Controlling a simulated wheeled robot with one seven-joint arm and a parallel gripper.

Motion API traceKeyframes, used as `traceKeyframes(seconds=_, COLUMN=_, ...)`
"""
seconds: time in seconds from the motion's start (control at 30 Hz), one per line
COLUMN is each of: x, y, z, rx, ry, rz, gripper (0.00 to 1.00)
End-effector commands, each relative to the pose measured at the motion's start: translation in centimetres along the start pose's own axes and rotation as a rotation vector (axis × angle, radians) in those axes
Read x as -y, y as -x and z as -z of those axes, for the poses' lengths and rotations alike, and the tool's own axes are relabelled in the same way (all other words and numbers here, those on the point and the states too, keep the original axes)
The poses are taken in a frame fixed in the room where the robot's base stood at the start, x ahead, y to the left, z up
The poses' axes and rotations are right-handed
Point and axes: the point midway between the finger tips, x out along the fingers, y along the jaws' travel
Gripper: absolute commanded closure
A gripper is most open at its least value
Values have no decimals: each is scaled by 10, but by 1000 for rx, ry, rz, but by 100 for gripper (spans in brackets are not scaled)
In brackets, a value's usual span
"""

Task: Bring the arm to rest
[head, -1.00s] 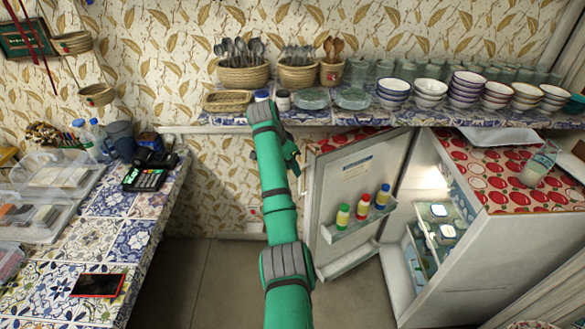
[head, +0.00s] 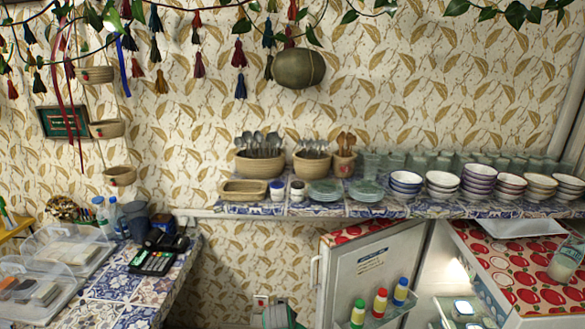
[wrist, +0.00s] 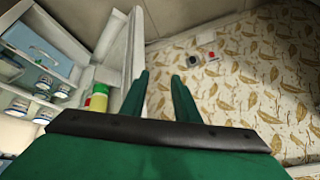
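My gripper (wrist: 163,76) shows in the wrist view as two green fingers held apart, with nothing between them. It is beside the open fridge door (wrist: 134,62), with the patterned wall and a wall socket (wrist: 208,57) beyond the fingertips. In the head view only a small green and grey piece of my arm (head: 280,315) shows at the bottom edge. The gripper's fingers are not visible there.
The fridge door (head: 372,262) stands open with bottles (head: 380,302) in its rack. A tiled shelf (head: 330,209) with bowls, glasses and utensil baskets (head: 259,162) runs along the wall. A tiled counter (head: 118,285) with a phone (head: 158,255) is at left.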

Motion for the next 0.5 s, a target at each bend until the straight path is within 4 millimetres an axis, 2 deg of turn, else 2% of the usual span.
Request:
traceKeyframes(seconds=0.03, x=-6, y=-8, z=-23, rx=-3, ry=17, rz=20, gripper=72)
traceKeyframes(seconds=0.23, x=-28, y=-21, z=-92, rx=-48, ry=80, rz=107, gripper=72)
traceKeyframes(seconds=0.5, x=-69, y=-13, z=-174, rx=-127, ry=145, rz=202, gripper=72)
